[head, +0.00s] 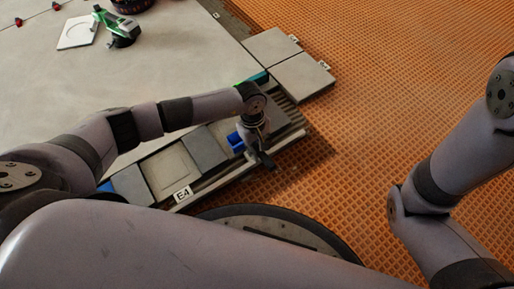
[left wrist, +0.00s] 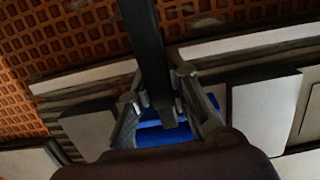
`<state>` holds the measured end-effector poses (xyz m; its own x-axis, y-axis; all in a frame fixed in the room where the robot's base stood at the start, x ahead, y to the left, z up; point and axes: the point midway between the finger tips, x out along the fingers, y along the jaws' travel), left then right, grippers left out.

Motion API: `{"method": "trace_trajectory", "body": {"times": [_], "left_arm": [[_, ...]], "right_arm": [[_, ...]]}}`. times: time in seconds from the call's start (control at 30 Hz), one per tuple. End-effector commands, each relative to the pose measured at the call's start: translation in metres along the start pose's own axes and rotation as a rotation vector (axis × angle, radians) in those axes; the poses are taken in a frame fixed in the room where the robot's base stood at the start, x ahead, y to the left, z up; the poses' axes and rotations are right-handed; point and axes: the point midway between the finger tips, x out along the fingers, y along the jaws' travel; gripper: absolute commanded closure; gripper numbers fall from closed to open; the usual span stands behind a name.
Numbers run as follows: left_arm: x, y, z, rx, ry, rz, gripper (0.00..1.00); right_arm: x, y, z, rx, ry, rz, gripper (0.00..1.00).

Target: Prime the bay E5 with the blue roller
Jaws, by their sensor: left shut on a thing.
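My left gripper (head: 256,146) is shut on the dark handle of the blue roller (head: 236,142), low over the tile row at the orange floor's edge. In the left wrist view the dark handle (left wrist: 144,35) runs up between the fingers, and the blue roller (left wrist: 165,134) shows between and below them. I cannot tell whether the roller touches the surface. A ribbed dark strip (head: 285,107) lies just beyond the gripper. No E5 label is readable; the nearer tile bears a label E4 (head: 182,193). My right gripper is out of view; only its arm shows at the right.
Two pale tiles (head: 272,46) lie beyond the strip on the orange grid floor (head: 400,80). A green and black tool (head: 118,28) stands on the large pale slab (head: 60,100), next to a white plate (head: 76,33). Small red pieces (head: 56,6) lie at the far left.

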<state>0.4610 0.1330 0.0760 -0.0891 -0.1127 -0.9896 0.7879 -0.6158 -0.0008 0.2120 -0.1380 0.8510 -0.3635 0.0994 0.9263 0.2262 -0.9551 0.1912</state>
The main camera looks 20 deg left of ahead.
Motion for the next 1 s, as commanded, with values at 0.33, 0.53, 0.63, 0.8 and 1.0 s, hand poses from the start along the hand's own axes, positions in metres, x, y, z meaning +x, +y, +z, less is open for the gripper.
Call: {"method": "trace_trajectory", "body": {"times": [0.33,0.53,0.63,0.8,1.0], "left_arm": [[0.0054,0.0004,-0.0012,0.000,0.001,0.001,1.00],[0.0077,0.0005,-0.0015,0.000,0.001,0.001,1.00],[0.0073,0.0004,-0.0018,0.000,0.001,0.001,1.00],[0.0070,0.0005,-0.0041,-0.001,0.001,0.002,1.00],[0.0064,0.0006,-0.0056,-0.001,0.000,0.002,1.00]], "right_arm": [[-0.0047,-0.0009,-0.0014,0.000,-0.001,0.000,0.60],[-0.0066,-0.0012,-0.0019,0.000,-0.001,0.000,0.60],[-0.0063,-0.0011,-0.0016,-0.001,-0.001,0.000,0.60],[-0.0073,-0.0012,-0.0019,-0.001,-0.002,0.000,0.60],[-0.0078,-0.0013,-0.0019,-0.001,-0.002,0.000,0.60]]}}
